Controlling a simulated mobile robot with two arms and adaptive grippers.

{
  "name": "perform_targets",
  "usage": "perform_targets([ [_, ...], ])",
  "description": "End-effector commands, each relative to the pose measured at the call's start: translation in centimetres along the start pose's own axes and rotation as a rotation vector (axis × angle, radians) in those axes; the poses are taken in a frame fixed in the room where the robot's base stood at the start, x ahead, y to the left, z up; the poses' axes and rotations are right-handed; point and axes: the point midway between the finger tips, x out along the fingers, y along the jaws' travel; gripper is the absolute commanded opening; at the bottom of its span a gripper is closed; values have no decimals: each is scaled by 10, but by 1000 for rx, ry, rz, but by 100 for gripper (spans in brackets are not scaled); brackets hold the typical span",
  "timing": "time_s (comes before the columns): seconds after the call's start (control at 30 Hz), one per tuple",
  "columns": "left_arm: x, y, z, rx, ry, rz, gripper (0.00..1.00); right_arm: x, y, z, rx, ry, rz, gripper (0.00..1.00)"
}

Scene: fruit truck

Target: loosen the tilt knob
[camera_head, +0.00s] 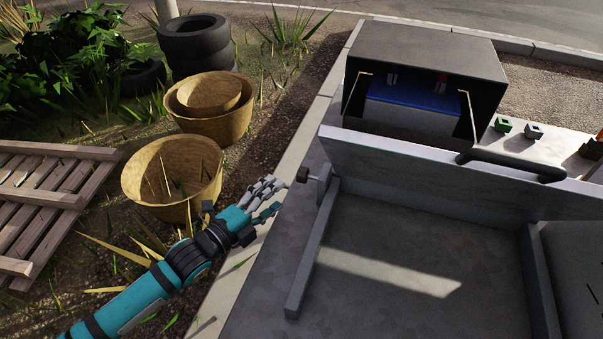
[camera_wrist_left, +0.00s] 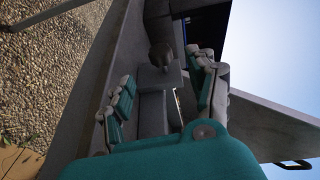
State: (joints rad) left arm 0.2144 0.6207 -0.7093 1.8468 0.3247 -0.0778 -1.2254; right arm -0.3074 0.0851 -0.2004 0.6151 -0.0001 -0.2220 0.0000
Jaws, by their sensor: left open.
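A small gap shows between fingertips and knob in the head view. I see no clear contact. My right gripper is in neither view.
A grey bar (camera_head: 312,250) runs forward from below the knob along the truck bed (camera_head: 400,240). An open dark box (camera_head: 425,55) stands behind the panel. Baskets (camera_head: 172,172), tyres (camera_head: 195,38) and a wooden pallet (camera_head: 50,190) lie on the ground at left.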

Motion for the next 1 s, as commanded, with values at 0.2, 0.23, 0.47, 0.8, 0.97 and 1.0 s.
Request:
perform_targets([
  [0.2, 50, -2, -1, -2, 1, -2, 58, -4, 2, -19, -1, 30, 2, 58],
  [0.23, 56, -1, 0, -1, 0, 0, 58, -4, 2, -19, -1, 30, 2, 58],
  [0.47, 90, 0, 0, -2, 0, 1, 58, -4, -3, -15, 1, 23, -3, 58],
  [0.8, 102, 1, 0, 0, 0, 2, 58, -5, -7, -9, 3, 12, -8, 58],
  [0.97, 102, 1, 0, -1, 0, 2, 52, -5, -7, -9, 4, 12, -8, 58],
  [1.0, 101, 1, 0, -1, 0, 2, 46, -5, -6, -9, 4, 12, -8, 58],
])
